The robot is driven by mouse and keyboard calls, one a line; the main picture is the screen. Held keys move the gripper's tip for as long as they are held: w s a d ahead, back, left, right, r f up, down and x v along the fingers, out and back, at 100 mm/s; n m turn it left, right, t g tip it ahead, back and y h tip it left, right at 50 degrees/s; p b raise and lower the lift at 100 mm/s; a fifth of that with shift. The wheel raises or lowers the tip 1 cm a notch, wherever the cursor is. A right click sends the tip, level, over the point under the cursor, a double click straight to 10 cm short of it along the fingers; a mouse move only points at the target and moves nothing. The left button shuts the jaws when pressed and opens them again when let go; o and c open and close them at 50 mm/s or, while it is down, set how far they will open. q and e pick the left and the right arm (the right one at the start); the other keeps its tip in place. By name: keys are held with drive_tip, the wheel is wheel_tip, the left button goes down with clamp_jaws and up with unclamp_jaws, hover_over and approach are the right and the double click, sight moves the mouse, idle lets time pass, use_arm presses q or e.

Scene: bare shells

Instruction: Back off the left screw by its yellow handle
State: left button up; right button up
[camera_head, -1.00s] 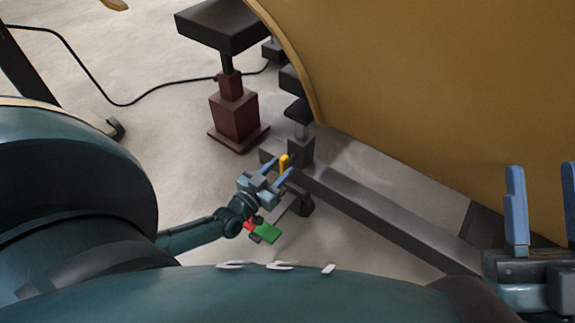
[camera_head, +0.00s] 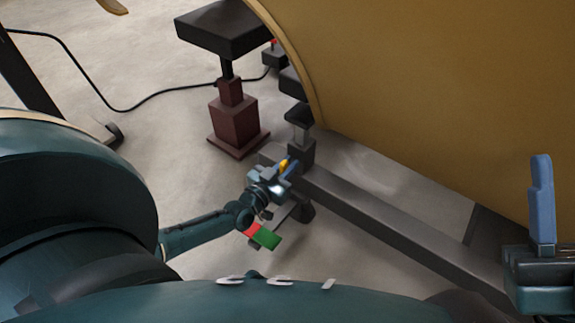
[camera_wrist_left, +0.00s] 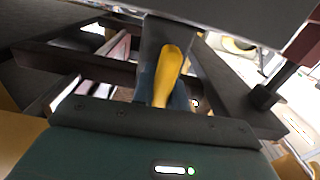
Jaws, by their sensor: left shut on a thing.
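The yellow handle (camera_head: 284,163) is at the near side of a dark upright block on the steel beam. My left gripper (camera_head: 284,173) is at the handle, shut on it, and its fingers partly cover it. In the left wrist view the handle (camera_wrist_left: 168,72) stands up between the gripper's blue fingers, in front of a grey block. The screw's shaft cannot be made out. My right gripper (camera_head: 543,200) is at the right edge, far from the handle. One blue finger shows with an empty gap beside it; the other finger is out of frame.
A large tan curved shell (camera_head: 430,90) fills the upper right, above the dark beam (camera_head: 385,220). A dark red stand (camera_head: 235,120) with a black top is behind the handle. A black cable (camera_head: 150,100) lies on the pale floor. Free floor is at the left.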

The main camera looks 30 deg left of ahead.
use_arm(q)
clamp_jaws()
